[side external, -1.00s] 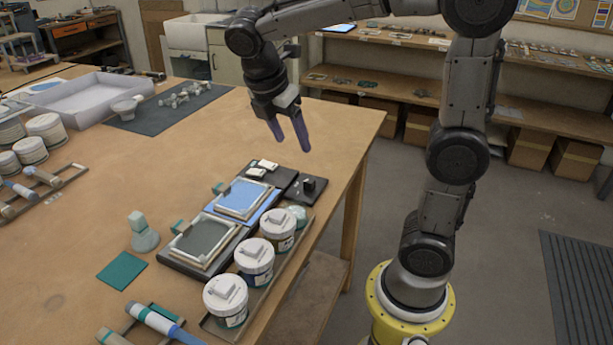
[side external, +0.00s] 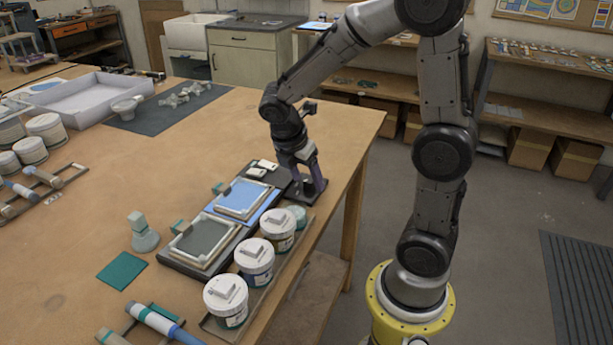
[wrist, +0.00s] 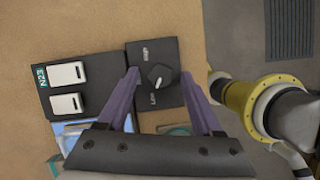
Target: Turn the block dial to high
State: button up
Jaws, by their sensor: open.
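The block dial (wrist: 161,75) is a black knob with a white mark, standing on a dark panel (wrist: 142,55) in the wrist view. Small white labels are on the panel, apparently "high" toward the top and "low" toward the bottom. The white mark sits on the lower part of the knob, on the "low" side. My gripper (wrist: 160,76) is open, with its two purple fingers on either side of the dial. I cannot tell whether they touch it. In the side view, my gripper (side external: 306,188) is down at the panel and hides the dial.
A dark plate with two white switches (wrist: 67,74) lies left of the dial panel. The blue framed pad (side external: 243,198), a grey framed pad (side external: 208,240) and several lidded jars (side external: 255,258) stand close by. The table edge is just right of the panel.

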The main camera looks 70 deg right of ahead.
grip_shut()
dwell(0.4)
jog(key=shift+m, duration=0.4)
jog(key=m+g, duration=0.1)
jog(key=m, duration=0.1)
jog(key=m+g+y, duration=0.1)
jog(key=m, duration=0.2)
jog(key=shift+w+d+m, duration=0.2)
jog(key=shift+m, duration=0.1)
jog(key=m+y, duration=0.1)
jog(key=m, duration=0.1)
jog(key=m+g+y, duration=0.1)
jog(key=m, duration=0.2)
jog(key=shift+d, duration=0.15)
jog(key=m, duration=0.2)
jog(key=m+y, duration=0.1)
jog(key=m, duration=0.1)
jog(key=m+y, duration=0.1)
jog(key=m, duration=0.1)
jog(key=shift+d+m, duration=0.25)
jog(key=shift+m, duration=0.15)
jog(key=m+y, duration=0.1)
jog(key=m, duration=0.2)
jog(key=m+y, duration=0.1)
jog(key=m, duration=0.1)
jog(key=shift+s+d+m+t, duration=0.1)
jog(key=shift+m+t, duration=0.2)
jog(key=shift+m, duration=0.1)
jog(key=shift+y, duration=0.3)
